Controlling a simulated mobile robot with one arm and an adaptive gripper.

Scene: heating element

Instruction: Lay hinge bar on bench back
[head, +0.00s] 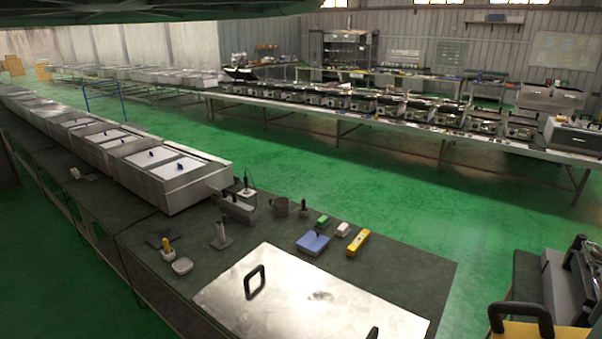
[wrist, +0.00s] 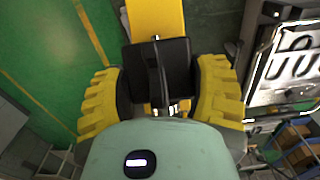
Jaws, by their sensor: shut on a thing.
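In the wrist view, my gripper (wrist: 158,88) has its two yellow ribbed fingers on either side of a black grip (wrist: 178,68). A flat yellow bar (wrist: 156,18) runs away from this grip, and I take it for the hinge bar. The bar's near part is hidden by the grip and my wrist. A yellow piece (head: 560,331) with a black loop handle (head: 520,314) shows at the lower right of the head view; I cannot tell if it is the same bar. My gripper is not seen in the head view. The dark bench top (head: 425,278) fills the lower middle.
A shiny metal plate (head: 310,298) with black handles covers the bench front. Behind it are a blue tray (head: 313,243), a yellow tool (head: 357,243), a dark cup (head: 280,207) and small stands. A framed unit with bent elements (wrist: 290,62) is right of my gripper.

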